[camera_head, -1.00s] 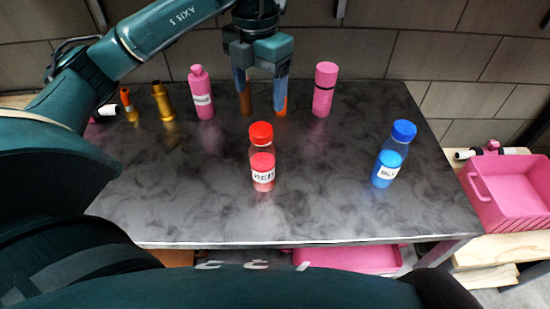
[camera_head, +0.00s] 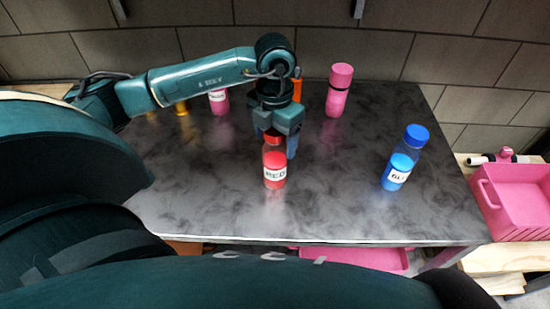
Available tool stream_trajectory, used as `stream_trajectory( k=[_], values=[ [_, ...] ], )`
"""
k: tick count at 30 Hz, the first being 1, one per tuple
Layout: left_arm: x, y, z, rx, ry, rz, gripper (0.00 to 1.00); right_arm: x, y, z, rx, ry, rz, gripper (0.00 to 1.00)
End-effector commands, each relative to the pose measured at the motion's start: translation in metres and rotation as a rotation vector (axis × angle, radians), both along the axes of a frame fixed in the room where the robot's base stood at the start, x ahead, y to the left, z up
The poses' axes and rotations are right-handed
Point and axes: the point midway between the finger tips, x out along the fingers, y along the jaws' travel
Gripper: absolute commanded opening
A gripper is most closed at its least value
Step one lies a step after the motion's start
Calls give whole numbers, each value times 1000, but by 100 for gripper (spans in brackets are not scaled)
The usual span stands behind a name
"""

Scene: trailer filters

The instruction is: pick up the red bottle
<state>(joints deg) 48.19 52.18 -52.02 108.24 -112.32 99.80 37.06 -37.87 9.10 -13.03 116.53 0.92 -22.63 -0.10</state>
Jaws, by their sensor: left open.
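The red bottle (camera_head: 274,168) stands upright near the middle of the dark table. It is clear with red contents, a red cap and a white label reading RED. My left gripper (camera_head: 277,145) is right behind and above it, fingers pointing down at the height of its cap. The gripper is open. The blue finger shows just right of the bottle's cap; the other finger is mostly hidden. I cannot tell whether the fingers touch the bottle. My right gripper is not in view.
A blue-capped bottle (camera_head: 397,170) stands to the right on the table (camera_head: 335,200). A pink bottle (camera_head: 339,92) stands behind. Another pink bottle (camera_head: 218,101), a gold item (camera_head: 181,108) and an orange item (camera_head: 297,88) are partly behind my arm. A pink bin (camera_head: 515,205) is at far right.

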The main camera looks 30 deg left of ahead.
Motion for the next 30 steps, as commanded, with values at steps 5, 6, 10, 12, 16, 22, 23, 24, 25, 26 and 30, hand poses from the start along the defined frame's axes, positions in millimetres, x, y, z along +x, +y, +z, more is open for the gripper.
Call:
stream_trajectory(
  k=[5,6,10,12,16,22,23,24,25,26,30],
  values=[
    [0,0,-1,0,-1,0,73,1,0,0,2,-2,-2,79],
    [0,0,-1,0,-1,0,73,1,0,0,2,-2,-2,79],
    [0,0,-1,0,-1,0,62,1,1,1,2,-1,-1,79],
    [0,0,-1,0,-1,-1,56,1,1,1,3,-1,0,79],
    [0,0,0,0,-1,0,46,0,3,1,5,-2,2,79],
    [0,0,0,0,-1,0,29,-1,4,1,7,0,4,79],
    [0,0,0,0,-1,0,27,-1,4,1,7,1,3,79],
    [0,0,0,0,-1,0,24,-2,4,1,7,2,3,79],
    [0,0,0,0,-1,0,21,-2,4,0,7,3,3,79],
    [0,0,0,0,-1,0,19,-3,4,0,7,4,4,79],
    [0,0,0,0,-2,0,7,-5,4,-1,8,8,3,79]
  ],
)
